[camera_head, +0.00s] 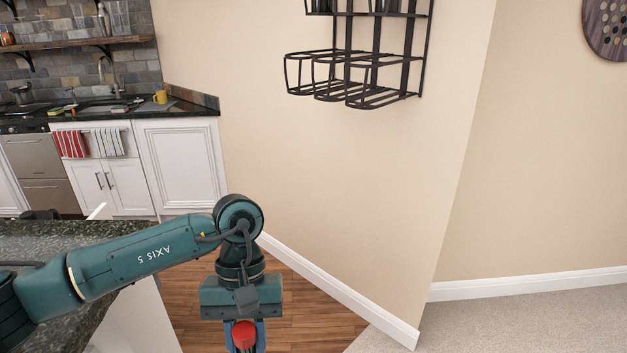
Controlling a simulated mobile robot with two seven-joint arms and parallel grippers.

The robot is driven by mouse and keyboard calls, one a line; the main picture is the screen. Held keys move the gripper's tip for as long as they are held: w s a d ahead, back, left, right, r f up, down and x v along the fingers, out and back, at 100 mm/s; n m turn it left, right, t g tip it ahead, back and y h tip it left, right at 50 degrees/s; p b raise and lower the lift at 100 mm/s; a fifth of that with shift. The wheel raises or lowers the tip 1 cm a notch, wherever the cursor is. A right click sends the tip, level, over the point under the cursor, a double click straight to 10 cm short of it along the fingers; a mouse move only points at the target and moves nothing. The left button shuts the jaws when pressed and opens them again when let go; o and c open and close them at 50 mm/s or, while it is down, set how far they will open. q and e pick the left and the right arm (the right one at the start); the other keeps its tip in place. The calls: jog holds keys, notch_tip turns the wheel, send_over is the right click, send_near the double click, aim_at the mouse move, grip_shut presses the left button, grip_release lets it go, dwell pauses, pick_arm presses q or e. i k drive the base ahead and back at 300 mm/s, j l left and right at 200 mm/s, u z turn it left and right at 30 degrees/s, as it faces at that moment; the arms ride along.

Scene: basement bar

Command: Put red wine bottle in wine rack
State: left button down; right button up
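The black metal wine rack (366,97) is fixed to the beige wall at the upper middle. Its lower row of wire cradles looks empty, and its top is cut off by the frame edge. My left gripper (245,338) is at the bottom of the view, pointing down, well below and left of the rack. A red-topped object, seemingly the red wine bottle (243,334), sits between its fingers. Only its round red end shows; the rest is hidden or out of frame. My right gripper is not in view.
A dark granite counter (40,237) stands at the left under my arm. A kitchen run with white cabinets (180,165) and a yellow mug (160,97) is behind. A wall corner (425,310) juts out below the rack. Floor between is clear.

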aim_at(303, 90)
jog(key=i+l, duration=0.15)
jog(key=l, duration=0.15)
jog(key=i+l, duration=0.65)
jog(key=i, duration=0.3)
jog(key=i+j, duration=0.5)
jog(key=i, duration=0.1)
